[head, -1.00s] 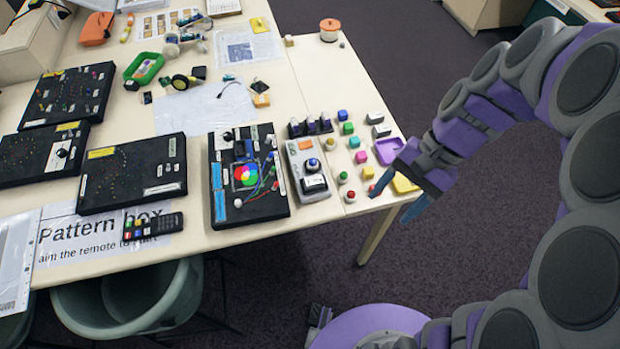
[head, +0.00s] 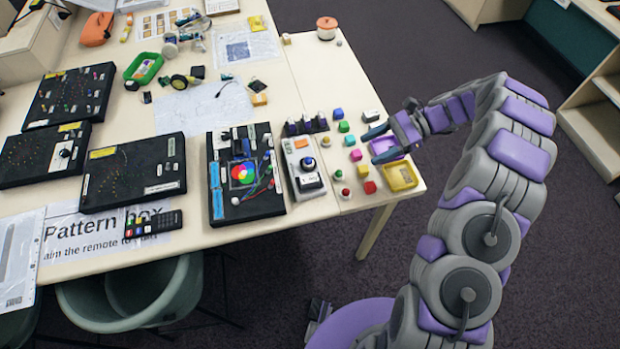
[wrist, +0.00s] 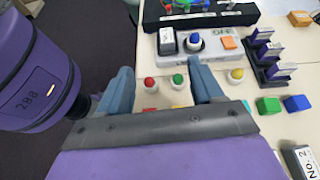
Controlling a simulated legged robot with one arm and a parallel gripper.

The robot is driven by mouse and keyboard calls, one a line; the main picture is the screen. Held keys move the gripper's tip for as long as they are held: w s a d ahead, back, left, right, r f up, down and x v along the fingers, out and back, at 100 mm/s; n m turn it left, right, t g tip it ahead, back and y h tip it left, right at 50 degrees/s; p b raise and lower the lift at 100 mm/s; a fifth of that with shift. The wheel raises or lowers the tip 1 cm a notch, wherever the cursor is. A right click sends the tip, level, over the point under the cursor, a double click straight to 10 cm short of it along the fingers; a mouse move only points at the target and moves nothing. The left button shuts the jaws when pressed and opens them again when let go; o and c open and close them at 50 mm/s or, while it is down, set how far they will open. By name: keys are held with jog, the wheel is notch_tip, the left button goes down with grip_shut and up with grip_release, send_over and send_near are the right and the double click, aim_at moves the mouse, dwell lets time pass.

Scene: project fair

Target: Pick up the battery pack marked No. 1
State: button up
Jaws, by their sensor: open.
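No battery pack marked No. 1 can be read in either view. A dark pack with a white label reading No. 2 (wrist: 305,160) is cut off at the lower right of the wrist view. In the head view a grey pack (head: 371,115) stands at the table's far right edge, label too small to read. A white-topped dark pack (wrist: 166,40) sits on the grey control box, its label unclear; it also shows in the head view (head: 312,182). My gripper (head: 369,146) is open and empty above the table's right end; its blue fingers (wrist: 163,88) are spread apart.
Coloured cubes and round knobs, including a green cube (wrist: 268,106), stand below and beside my gripper. A dark rack (head: 306,127) stands behind the control box (head: 304,165).

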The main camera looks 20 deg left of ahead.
jog(key=w+f, duration=0.1)
jog(key=f, duration=0.1)
jog(key=b, duration=0.2)
send_near(310, 177)
jog(key=shift+s+a+f+m+y, duration=0.15)
jog(key=shift+s+a+f, duration=0.1)
jog(key=shift+s+a, duration=0.2)
jog(key=shift+s+a+f+m+y, duration=0.15)
jog(key=shift+s+a+f, duration=0.15)
jog(key=shift+s+a, duration=0.15)
jog(key=shift+b+x, duration=0.4)
jog(key=shift+x, duration=2.35)
jog(key=shift+w+f, duration=0.15)
jog(key=shift+c, duration=0.5)
jog(key=c, duration=1)
